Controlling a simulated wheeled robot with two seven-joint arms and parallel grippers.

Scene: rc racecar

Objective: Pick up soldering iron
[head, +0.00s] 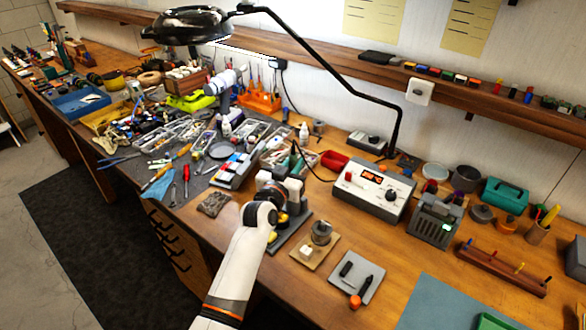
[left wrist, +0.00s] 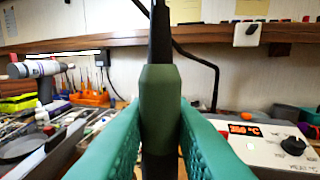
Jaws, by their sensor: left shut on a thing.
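The soldering iron (left wrist: 160,105) stands upright in the left wrist view, with a dark green grip and a dark upper part. The teal fingers of my left gripper (left wrist: 160,140) press on it from both sides. In the head view my left gripper (head: 293,160) is over the middle of the bench, left of the soldering station; the iron is small and mostly hidden there by my wrist. A dark cable runs from near the gripper to the station. My right gripper is not in view.
The white soldering station (head: 368,192) with a red display stands right of the gripper. A dark base plate (head: 292,236) lies below my wrist. A magnifier lamp (head: 190,24) hangs over the cluttered left side. A blue-grey mat (head: 440,305) lies at front right.

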